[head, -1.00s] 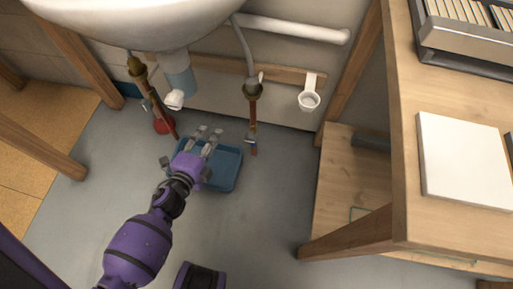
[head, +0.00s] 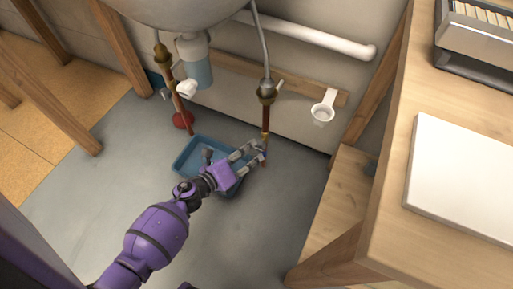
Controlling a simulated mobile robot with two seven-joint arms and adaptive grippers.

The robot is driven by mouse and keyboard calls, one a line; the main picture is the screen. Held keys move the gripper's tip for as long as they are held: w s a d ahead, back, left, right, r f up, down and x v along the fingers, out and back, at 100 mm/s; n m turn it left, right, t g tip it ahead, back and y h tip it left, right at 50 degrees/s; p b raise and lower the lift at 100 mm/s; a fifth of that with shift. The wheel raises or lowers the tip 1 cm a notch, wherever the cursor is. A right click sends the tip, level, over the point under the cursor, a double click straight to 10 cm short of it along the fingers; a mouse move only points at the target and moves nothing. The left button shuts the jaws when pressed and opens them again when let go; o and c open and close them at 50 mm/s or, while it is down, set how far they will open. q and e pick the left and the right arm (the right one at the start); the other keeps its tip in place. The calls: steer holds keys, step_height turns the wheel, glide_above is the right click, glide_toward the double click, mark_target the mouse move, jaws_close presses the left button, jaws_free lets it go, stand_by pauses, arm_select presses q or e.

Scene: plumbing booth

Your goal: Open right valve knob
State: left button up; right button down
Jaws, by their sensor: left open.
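The right copper pipe (head: 265,118) hangs below the sink under a brass fitting (head: 267,91). Its valve knob, low on the pipe, is largely hidden by my fingers, with only a small bluish bit visible there. My left gripper (head: 258,149) is open, with its grey fingers reaching right to the low end of this pipe. I cannot tell whether the fingers touch the knob. My right gripper is not in view.
A blue tray (head: 186,160) lies on the floor under my left gripper. The left copper pipe (head: 180,108), a red round object (head: 183,120) and a bottle-shaped trap (head: 197,65) are at left. A wooden bench (head: 390,215) stands at right.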

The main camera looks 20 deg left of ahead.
mark_target(255, 148)
arm_select(q)
steer(key=shift+b+x, duration=0.75)
steer(key=shift+x, duration=1.6)
steer(key=shift+c, duration=0.3)
steer(key=c, duration=0.9)
steer(key=shift+s+f, duration=0.1)
